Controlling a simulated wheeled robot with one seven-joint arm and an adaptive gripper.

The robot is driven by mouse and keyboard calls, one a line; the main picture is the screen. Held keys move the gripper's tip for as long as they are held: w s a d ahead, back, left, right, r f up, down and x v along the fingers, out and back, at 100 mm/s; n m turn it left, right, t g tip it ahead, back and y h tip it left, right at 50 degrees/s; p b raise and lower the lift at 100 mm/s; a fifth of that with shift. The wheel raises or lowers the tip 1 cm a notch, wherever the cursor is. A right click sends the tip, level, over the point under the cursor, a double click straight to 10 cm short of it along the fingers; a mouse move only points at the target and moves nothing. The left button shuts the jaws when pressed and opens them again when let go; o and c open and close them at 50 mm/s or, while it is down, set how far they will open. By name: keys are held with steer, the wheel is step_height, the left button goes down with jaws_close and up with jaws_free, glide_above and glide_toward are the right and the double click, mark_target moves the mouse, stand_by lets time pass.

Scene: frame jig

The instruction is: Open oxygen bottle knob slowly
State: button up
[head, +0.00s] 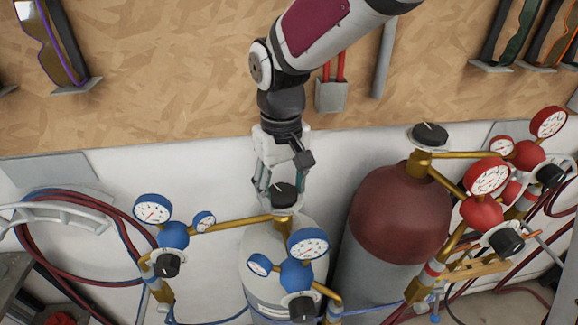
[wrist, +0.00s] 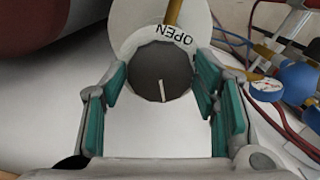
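The oxygen bottle (head: 258,245) is the pale cylinder with the blue regulator fittings in the head view. Its black round knob (head: 285,193) sits on top. In the wrist view the knob (wrist: 160,75) shows a white pointer line toward the bottom right, and a white plate behind it reads "OPEN". My gripper (head: 277,186) is just above and around the knob in the head view. In the wrist view my gripper's teal-padded fingers (wrist: 163,85) stand open on either side of the knob, with small gaps visible. Contact is not clear.
A dark red bottle (head: 400,215) with its own black knob (head: 428,135) stands to the right. Blue-backed gauges (head: 308,244) and brass pipes crowd the oxygen bottle's front and left. Coiled hoses (head: 75,270) hang at left, and a wooden board wall (head: 150,100) is behind.

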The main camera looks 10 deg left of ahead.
mark_target(283, 193)
steer(key=shift+o, duration=0.8)
step_height(283, 193, up, 12)
steer(key=shift+d, duration=0.1)
steer(key=s+d+m+t, duration=0.2)
steer(key=s+d, duration=0.5)
steer(key=d, duration=0.5)
steer(key=s+d+m+t, duration=0.3)
steer(key=s+d+m, duration=0.2)
steer(key=d, duration=0.8)
steer(key=shift+s+d+r+t+b, duration=0.2)
steer(key=shift+s+r+t+b, duration=0.15)
steer(key=shift+s, duration=0.7)
